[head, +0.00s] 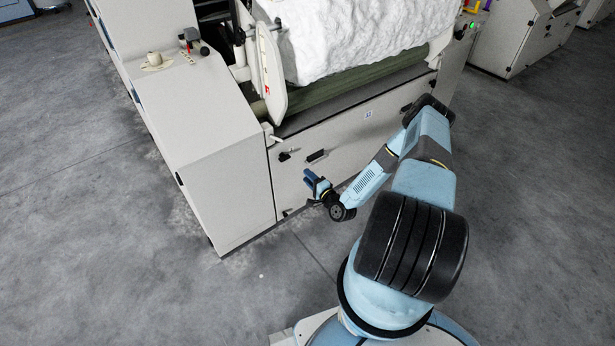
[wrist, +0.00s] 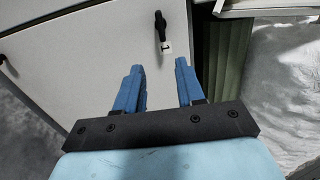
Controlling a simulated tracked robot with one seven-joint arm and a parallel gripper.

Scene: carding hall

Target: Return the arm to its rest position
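My gripper (head: 310,179) has blue fingers and is in front of the pale machine's front panel (head: 350,140). In the wrist view my gripper (wrist: 159,66) has its two fingers well apart, with nothing between them. A pale panel shows behind the gap. My light blue arm with black joints rises from the base at the lower right of the head view, bends at a high elbow, and its forearm slopes down left to the wrist. The gripper looks close to the panel in the head view; I cannot tell the exact gap.
A pale cabinet (head: 210,150) juts out left of the gripper, with a black-knobbed lever (head: 192,38) on top. White fibre (head: 350,35) lies above a green roller (head: 365,82). A black handle (wrist: 161,27) shows beyond the fingers. Grey floor (head: 80,230) is clear at left.

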